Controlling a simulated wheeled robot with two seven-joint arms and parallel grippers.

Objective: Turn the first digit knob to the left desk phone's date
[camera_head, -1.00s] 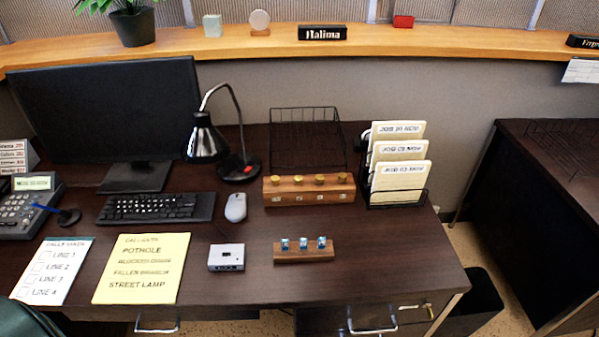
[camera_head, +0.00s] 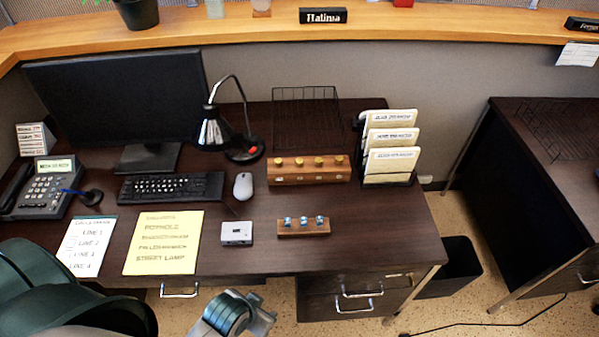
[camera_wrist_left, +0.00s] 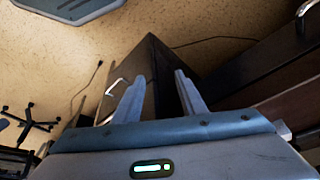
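A grey desk phone (camera_head: 44,196) stands at the desk's left end. Its lit display (camera_head: 55,165) carries text too small to read. A wooden block (camera_head: 342,178) with several brass knobs (camera_head: 318,162) and small labels on its front stands right of the mouse. A smaller wooden block (camera_head: 302,233) with three blue-and-silver pieces (camera_head: 303,222) lies nearer the front edge. I cannot tell which pieces are the digit knobs. My left gripper (camera_head: 262,318) is in front of the desk, apart from both blocks. In the left wrist view its fingers (camera_wrist_left: 161,86) are spread and empty. My right gripper is not in view.
A black lamp (camera_head: 213,130), keyboard (camera_head: 172,187), mouse (camera_head: 243,186), small grey box (camera_head: 237,233), wire tray (camera_head: 304,112) and card rack (camera_head: 388,180) occupy the desk. Two paper sheets lie at front left. A bin (camera_head: 452,266) stands right of the drawers.

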